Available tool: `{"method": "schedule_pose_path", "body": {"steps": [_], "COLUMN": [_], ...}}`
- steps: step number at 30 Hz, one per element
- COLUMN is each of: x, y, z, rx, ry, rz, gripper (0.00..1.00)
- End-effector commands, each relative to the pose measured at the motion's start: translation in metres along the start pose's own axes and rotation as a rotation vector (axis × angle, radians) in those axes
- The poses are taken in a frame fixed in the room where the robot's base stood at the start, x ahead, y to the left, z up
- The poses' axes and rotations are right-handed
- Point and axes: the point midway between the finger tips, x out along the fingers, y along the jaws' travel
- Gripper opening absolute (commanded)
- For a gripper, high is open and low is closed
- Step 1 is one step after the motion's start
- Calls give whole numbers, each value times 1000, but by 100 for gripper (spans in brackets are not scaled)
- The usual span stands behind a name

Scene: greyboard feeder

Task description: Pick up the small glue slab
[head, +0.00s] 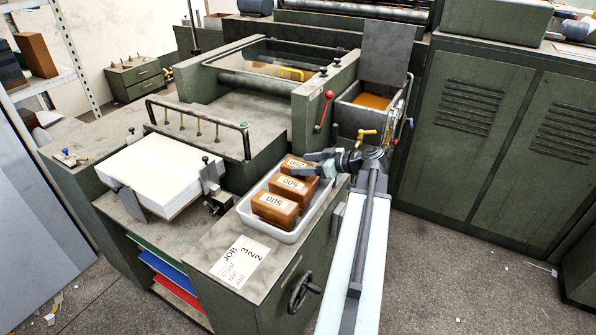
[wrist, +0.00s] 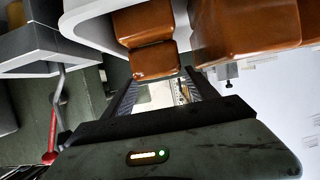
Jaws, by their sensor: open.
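The small glue slab (head: 297,165) is an amber-brown block labelled 250, at the far end of a white tray (head: 278,235). Two larger slabs labelled 500, a middle one (head: 290,187) and a near one (head: 275,208), lie in front of it. My gripper (head: 313,164) is open and empty at the tray's far right side, with its fingers pointing toward the small slab. In the wrist view, a brown slab, apparently the small one (wrist: 152,60), shows just beyond and between the open fingertips (wrist: 162,80). Contact cannot be told.
The tray stands on a green cabinet top, with a job card (head: 239,262) in front. A white paper stack (head: 155,170) is at left. A glue tank (head: 372,101) with a raised lid and a red-knobbed lever (head: 323,110) stand behind my gripper.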

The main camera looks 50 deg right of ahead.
Motion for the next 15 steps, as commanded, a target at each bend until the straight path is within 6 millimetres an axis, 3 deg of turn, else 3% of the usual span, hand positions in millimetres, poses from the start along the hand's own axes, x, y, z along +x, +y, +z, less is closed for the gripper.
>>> {"method": "schedule_pose_path", "body": {"steps": [5, 11, 12, 15], "x": [33, 34, 34, 34], "y": [-1, -1, -1, -1], "z": [3, 1, 0, 0], "rx": [0, 1, 1, 1], "ry": [0, 0, 0, 0], "rz": [-3, 0, 0, 0], "gripper": [67, 67, 64, 37]}}
